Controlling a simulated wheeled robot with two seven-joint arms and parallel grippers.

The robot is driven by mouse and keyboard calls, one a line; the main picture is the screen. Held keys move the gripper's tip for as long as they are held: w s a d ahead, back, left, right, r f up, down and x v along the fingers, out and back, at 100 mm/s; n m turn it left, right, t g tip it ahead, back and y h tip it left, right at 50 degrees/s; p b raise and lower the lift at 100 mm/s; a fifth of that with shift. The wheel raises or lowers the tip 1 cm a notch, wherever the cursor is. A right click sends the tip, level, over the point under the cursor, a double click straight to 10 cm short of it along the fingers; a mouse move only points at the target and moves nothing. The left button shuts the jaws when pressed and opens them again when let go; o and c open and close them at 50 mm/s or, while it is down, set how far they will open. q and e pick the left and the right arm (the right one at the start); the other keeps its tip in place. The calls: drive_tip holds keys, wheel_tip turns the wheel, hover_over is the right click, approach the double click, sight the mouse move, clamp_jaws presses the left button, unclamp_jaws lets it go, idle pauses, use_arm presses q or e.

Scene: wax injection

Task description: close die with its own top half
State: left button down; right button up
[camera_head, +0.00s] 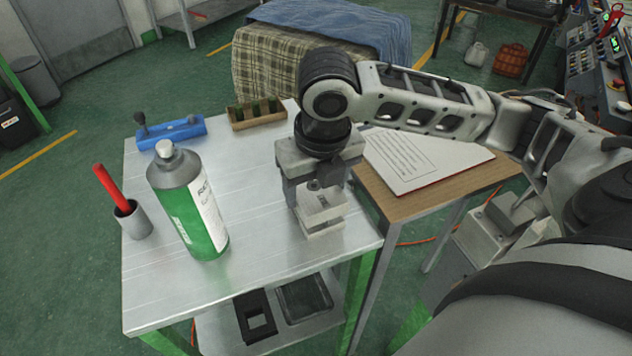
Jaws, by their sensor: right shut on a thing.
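My right gripper (319,194) points down over the right part of the metal table (265,265). Its fingers are shut on a pale grey metal block, the die's top half (318,202). Just under it is another pale block, the die's bottom half (321,224), near the table's right edge. The two look very close or touching; I cannot tell if they are seated flush. The gripper hides the upper and back parts of the die. My left gripper is not in view.
A green and grey bottle (190,205) and a cup (133,220) with a red-handled tool stand on the left. A blue fixture (172,132) and a wooden rack (256,115) are at the back. A document (425,158) lies on the wooden table at right.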

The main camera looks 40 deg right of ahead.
drive_tip(key=shift+r, duration=0.1)
drive_tip(key=shift+p, duration=0.55)
idle(0.5)
drive_tip(key=shift+p, duration=0.55)
drive_tip(key=shift+p, duration=0.3)
idle(0.3)
drive_tip(key=shift+f+b, duration=0.35)
drive_tip(key=shift+f, duration=0.7)
drive_tip(key=o, duration=1.3)
